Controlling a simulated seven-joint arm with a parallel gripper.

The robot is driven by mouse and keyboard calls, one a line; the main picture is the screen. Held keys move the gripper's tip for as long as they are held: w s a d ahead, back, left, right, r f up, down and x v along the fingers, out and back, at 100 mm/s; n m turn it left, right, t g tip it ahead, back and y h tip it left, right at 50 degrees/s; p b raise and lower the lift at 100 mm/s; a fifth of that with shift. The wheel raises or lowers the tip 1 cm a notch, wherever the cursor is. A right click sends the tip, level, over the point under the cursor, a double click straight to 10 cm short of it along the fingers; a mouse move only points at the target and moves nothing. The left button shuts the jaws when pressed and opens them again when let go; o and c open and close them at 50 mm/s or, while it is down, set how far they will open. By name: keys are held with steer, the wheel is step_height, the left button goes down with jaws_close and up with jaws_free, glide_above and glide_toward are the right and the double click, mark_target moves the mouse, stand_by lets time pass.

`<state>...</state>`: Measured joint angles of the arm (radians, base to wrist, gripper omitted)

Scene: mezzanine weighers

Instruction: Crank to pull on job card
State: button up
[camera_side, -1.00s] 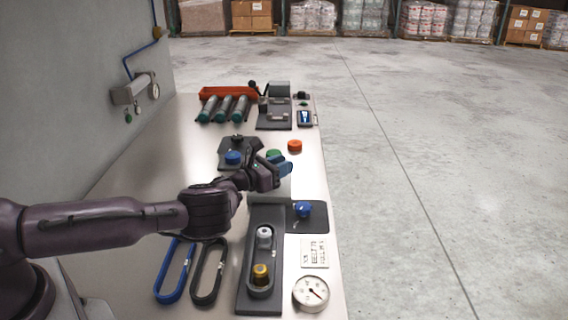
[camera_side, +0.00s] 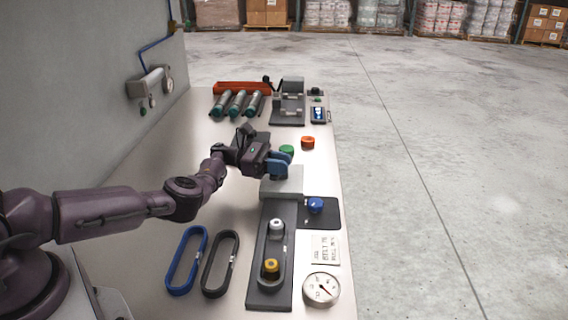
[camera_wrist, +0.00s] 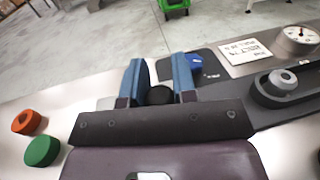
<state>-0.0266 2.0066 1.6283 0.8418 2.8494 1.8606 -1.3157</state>
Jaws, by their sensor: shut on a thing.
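My gripper (camera_side: 280,163) is at the far end of the belt fixture (camera_side: 265,296), by its light grey block (camera_side: 288,187). In the wrist view its blue fingers (camera_wrist: 159,85) close around a black knob (camera_wrist: 160,95), which looks like the crank's handle; the crank arm is hidden. The fixture carries a grey pulley (camera_side: 276,227) and a yellow pulley (camera_side: 271,266). The job card (camera_side: 325,249) lies flat right of the fixture, its print too small to read surely; it also shows in the wrist view (camera_wrist: 245,50). The round white dial gauge (camera_side: 321,289) is nearest the front.
A blue knob (camera_side: 316,205) on a dark plate stands right of the block. Blue (camera_side: 186,262) and black (camera_side: 221,265) belts lie left. Green (camera_side: 287,150) and orange (camera_side: 308,142) caps stand beyond my gripper. Rollers (camera_side: 238,103) and a red tray (camera_side: 243,87) sit at the back.

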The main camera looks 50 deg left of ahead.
steer(key=shift+s+a+m+g+h, duration=0.2)
steer(key=shift+m+g+h, duration=0.2)
steer(key=shift+m+g, duration=0.2)
steer(key=shift+g, duration=0.3)
steer(key=o, duration=0.9)
steer(key=v, duration=1.3)
steer(key=shift+d, duration=0.1)
